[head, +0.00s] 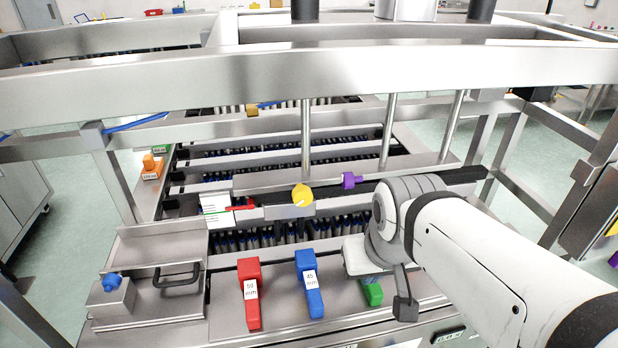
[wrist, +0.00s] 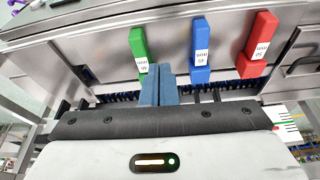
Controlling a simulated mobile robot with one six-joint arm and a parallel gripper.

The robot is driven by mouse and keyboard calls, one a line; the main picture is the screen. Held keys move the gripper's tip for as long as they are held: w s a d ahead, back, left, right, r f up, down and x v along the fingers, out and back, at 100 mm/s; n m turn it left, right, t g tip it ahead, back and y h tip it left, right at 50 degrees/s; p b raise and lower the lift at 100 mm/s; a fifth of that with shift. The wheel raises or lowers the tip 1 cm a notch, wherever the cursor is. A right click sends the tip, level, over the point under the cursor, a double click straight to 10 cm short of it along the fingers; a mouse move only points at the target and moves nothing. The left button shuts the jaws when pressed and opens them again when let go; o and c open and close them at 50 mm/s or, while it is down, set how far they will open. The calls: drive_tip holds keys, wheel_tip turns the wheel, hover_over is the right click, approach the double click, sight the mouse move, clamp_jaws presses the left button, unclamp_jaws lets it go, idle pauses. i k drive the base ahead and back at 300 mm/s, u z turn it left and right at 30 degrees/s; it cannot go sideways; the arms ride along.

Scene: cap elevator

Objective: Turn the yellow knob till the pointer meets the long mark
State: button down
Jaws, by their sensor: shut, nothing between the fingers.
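The yellow knob (head: 303,194) sits on the metal crossbar in the middle of the head view, its round face towards the camera. A small pale mark shows low on its face, too small to read as a pointer. A white card (head: 215,208) with coloured lines stands left of the knob; the card also shows at the right edge of the wrist view (wrist: 286,122). I cannot tell which line is the long mark. My gripper (wrist: 157,84) has its blue fingers together and empty. It is right of and nearer than the knob, apart from it, by the green block. The knob is not visible in the wrist view.
Red (head: 249,293), blue (head: 309,284) and green (head: 373,292) blocks stand on the front ledge; my arm partly hides the green one. A purple knob (head: 348,181) is right of the yellow one. Metal posts rise behind. A blue knob (head: 112,282) is at front left.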

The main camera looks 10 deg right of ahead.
sight(303, 194)
drive_tip(key=u, duration=0.1)
drive_tip(key=k, duration=0.55)
drive_tip(key=z, duration=2)
drive_tip(key=k, duration=1.3)
drive_tip(key=u, duration=1.35)
drive_tip(key=i, duration=1)
drive_tip(key=u, duration=0.1)
